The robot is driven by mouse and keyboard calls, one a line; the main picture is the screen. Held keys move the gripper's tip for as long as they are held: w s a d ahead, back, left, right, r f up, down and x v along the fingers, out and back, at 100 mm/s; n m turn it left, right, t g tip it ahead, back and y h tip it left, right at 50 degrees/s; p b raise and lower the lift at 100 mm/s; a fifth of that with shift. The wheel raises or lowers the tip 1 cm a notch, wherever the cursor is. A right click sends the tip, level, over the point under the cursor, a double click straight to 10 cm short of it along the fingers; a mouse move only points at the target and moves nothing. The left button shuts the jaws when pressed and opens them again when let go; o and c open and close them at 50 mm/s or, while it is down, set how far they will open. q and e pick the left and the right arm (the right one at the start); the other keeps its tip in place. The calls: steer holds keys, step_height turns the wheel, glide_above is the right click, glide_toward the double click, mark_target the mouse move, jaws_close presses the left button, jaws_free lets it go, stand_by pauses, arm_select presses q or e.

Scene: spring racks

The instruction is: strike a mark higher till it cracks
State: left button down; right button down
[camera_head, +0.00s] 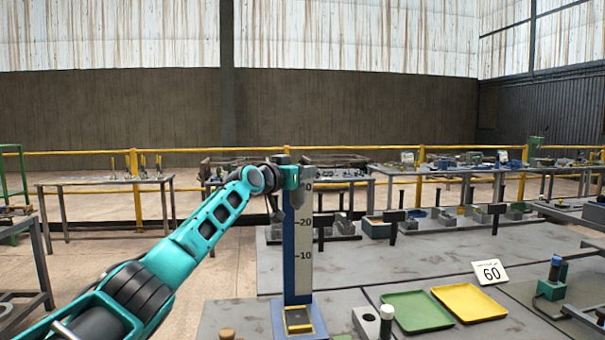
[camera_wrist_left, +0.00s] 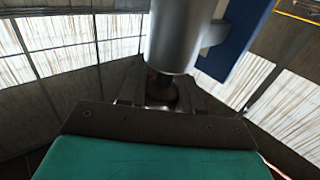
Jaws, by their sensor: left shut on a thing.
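A drop tower stands in front of me with a blue column (camera_head: 289,245) and a white scale (camera_head: 305,235) marked 10, 20 and a top number partly hidden. Its blue base (camera_head: 299,319) has a small plate in it. My left gripper (camera_head: 284,188) is at the top of the tower, near the highest mark. In the left wrist view it is shut on the dark knob (camera_wrist_left: 161,92) of a silver cylinder weight (camera_wrist_left: 178,38), beside the blue column. A card reading 60 (camera_head: 490,273) stands at the right. My right gripper is out of view.
A green tray (camera_head: 418,312) and a yellow tray (camera_head: 469,303) lie right of the tower. A grey block (camera_head: 366,321) and a white-topped cylinder (camera_head: 387,321) stand between. Racks with dark posts (camera_head: 393,225) line the bench behind. The grey bench top (camera_head: 410,265) has clear room.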

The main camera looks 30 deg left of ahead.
arm_select(q)
steer(key=c, duration=0.8)
jaws_free()
steer(key=shift+s+a+f, duration=0.1)
steer(key=shift+s+a, duration=0.1)
steer(key=shift+s, duration=0.75)
steer(key=s+a+b, duration=0.1)
steer(key=s+b, duration=0.1)
steer(key=s, duration=0.9)
steer(key=shift+a, duration=0.2)
